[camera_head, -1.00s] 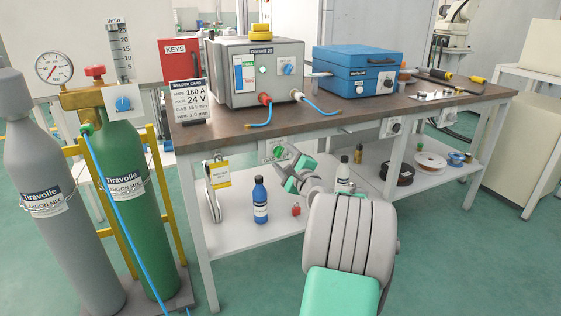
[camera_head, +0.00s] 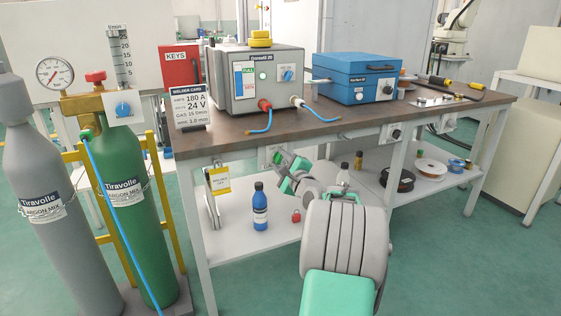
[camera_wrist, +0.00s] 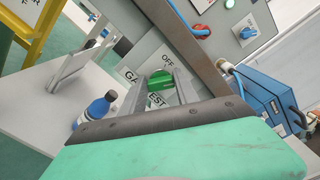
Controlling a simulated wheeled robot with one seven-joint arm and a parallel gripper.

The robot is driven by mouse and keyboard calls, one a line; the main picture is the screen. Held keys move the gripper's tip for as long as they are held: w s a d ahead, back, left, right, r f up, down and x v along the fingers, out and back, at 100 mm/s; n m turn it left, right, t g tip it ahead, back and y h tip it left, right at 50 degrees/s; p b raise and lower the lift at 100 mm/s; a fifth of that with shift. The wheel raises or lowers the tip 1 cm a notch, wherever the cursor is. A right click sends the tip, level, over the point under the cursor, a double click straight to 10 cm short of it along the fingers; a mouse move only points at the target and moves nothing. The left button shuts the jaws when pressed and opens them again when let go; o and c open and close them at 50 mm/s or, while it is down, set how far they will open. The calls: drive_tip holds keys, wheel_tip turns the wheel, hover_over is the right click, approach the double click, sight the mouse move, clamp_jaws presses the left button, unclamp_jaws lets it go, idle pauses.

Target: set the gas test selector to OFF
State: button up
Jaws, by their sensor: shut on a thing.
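The gas test selector is a green knob (camera_wrist: 160,82) on a pale panel (camera_head: 268,155) under the front edge of the workbench. In the wrist view, its plate (camera_wrist: 137,62) reads OFF and part of GAS TEST. My gripper (camera_wrist: 158,92) is shut on the knob, with one finger on either side of it. In the head view, my gripper (camera_head: 284,172) reaches up to the panel and partly covers it. The knob's pointer is not clear enough to tell its setting.
A grey power unit (camera_head: 288,88) and a blue case (camera_head: 358,64) stand on the workbench (camera_head: 330,122). A blue bottle (camera_head: 260,208) and a red padlock (camera_head: 296,216) are on the lower shelf. Gas cylinders (camera_head: 128,180) stand at the left.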

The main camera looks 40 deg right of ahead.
clamp_jaws()
drive_tip(key=shift+f+n, duration=0.1)
drive_tip(key=shift+n, duration=0.2)
drive_tip(key=n+b, duration=0.1)
drive_tip(key=n, duration=0.3)
drive_tip(key=shift+f+b, duration=0.15)
drive_tip(key=shift+b, duration=0.25)
drive_tip(key=n+b, duration=0.2)
drive_tip(key=n, duration=0.1)
drive_tip(key=shift+f+n, duration=0.1)
drive_tip(key=shift+n, duration=0.3)
drive_tip(key=shift+n+b, duration=0.8)
drive_tip(key=shift+n, duration=0.9)
